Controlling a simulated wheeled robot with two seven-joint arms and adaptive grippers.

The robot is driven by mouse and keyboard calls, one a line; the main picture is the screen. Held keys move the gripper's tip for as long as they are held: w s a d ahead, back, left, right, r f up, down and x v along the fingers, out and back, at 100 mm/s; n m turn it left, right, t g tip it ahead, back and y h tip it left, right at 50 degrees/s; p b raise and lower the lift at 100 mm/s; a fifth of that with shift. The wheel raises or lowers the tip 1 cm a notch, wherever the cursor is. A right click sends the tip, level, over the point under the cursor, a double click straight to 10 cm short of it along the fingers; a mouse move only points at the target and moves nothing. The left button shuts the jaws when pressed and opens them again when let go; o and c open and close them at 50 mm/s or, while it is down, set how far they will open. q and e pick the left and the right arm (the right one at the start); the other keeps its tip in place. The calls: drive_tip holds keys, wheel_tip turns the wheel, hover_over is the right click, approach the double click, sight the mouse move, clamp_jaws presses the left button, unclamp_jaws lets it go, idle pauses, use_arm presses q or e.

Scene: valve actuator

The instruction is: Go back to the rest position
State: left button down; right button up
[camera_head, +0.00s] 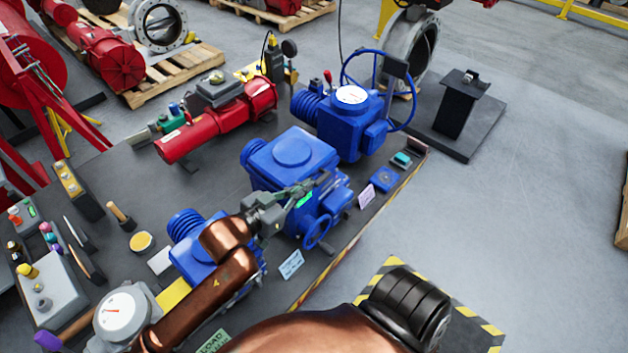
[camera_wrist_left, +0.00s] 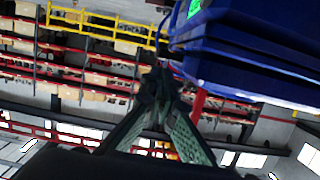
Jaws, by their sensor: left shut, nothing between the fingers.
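My left gripper (camera_head: 318,182) is shut and empty. It is in front of the middle blue valve actuator (camera_head: 293,158), near its side and above a small blue handwheel (camera_head: 318,232). Whether it touches the actuator I cannot tell. In the left wrist view the fingers (camera_wrist_left: 160,84) meet at their tips, with a blue housing (camera_wrist_left: 255,50) close by at the upper right. My right gripper is not in view.
The dark table (camera_head: 110,165) holds another blue actuator with a gauge and large handwheel (camera_head: 352,118), a red actuator (camera_head: 215,122), a partly hidden blue unit (camera_head: 190,262) and a round gauge (camera_head: 122,311). Hand tools lie at left. The floor at right is mostly clear.

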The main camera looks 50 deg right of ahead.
use_arm(q)
drive_tip(key=shift+v, duration=1.1)
drive_tip(key=shift+s+r, duration=0.1)
drive_tip(key=shift+r, duration=0.25)
